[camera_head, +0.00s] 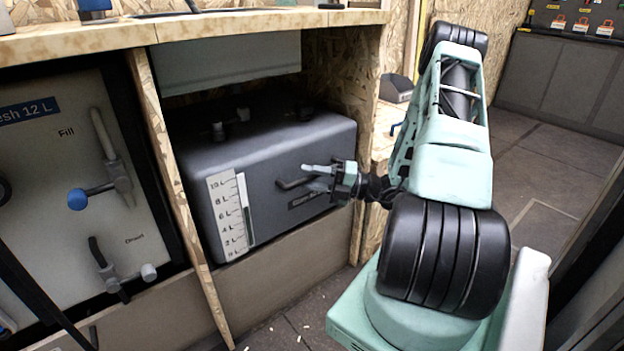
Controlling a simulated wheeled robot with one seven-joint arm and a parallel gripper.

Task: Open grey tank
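The grey tank (270,165) is a dark grey box with rounded edges, set in a wooden compartment under the counter. A white level scale marked in litres (232,215) is on its front face, at the left. A dark handle (292,183) sticks out from the front, and a dark label lies below it, partly hidden. My gripper (312,177) reaches in from the right, with its fingers at the handle's right end. I cannot tell whether the fingers touch the handle or how far apart they are. Small fittings sit on the tank's top.
A white panel (60,170) marked "Fill" and "Drain", with blue and white valve levers, stands at the left behind a wooden divider (180,200). The wooden counter (220,24) overhangs the tank. The floor (520,170) at the right is mostly clear.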

